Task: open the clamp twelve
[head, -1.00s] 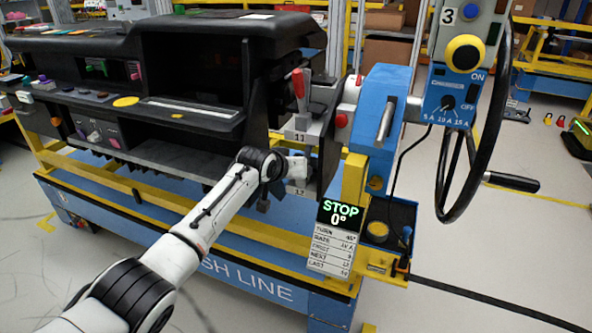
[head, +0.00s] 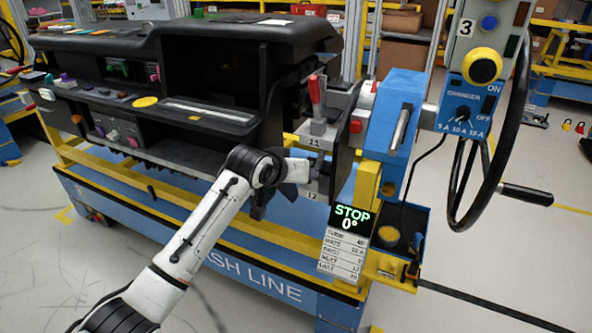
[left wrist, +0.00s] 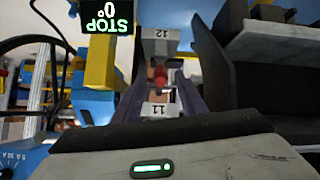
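Clamp twelve's pale block with the label 12 (head: 312,195) sits low at the right end of the black dashboard; it also shows upside down in the left wrist view (left wrist: 160,36). A red handle (left wrist: 160,77) shows in that view between the labels 12 and 11. My left gripper (left wrist: 158,88) is open, its two dark fingers on either side of the red handle with gaps visible. In the head view my left gripper (head: 297,171) is at the clamp, and its wrist partly hides it. My right gripper is not in view.
Clamp eleven (head: 316,128), with its red lever (head: 315,90) upright, stands just above. A blue post unit (head: 397,110) and a black handwheel (head: 505,120) are to the right. The STOP 0° display (head: 352,218) hangs below. The dashboard (head: 190,80) blocks the left.

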